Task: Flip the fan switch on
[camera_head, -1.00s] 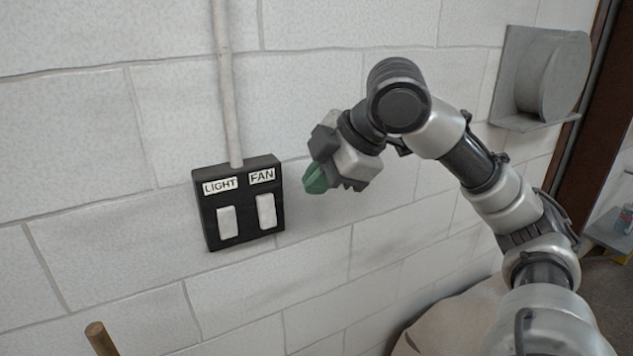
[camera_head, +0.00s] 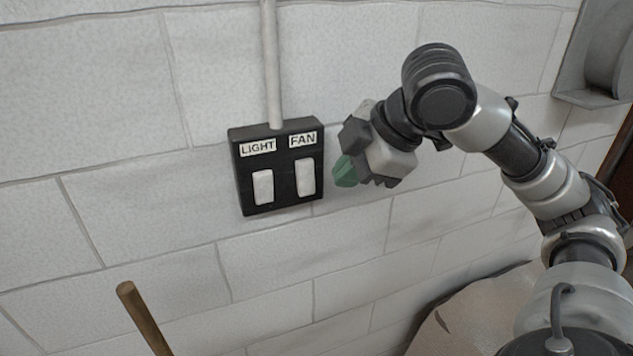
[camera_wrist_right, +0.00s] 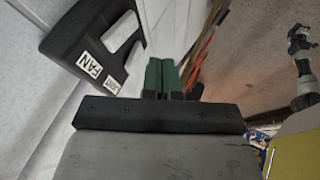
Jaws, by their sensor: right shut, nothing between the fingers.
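The black switch box (camera_head: 279,204) is on the white block wall, with two white rockers. The FAN rocker (camera_head: 306,177) is on the right under its label, and the LIGHT rocker (camera_head: 263,187) is on the left. My right gripper (camera_head: 345,172) is to the right of the box, apart from it, with its green fingertips shut and empty. In the right wrist view the closed green fingers (camera_wrist_right: 162,76) are beside the box (camera_wrist_right: 75,35), and the FAN rocker (camera_wrist_right: 120,31) shows at upper left. My left gripper is not in view.
A pale conduit (camera_head: 271,65) runs up the wall from the box. A wooden handle (camera_head: 143,317) stands at lower left. A grey wall fixture (camera_head: 597,55) is at upper right. A beige rounded object (camera_head: 465,310) is below my right arm. The wall around the box is clear.

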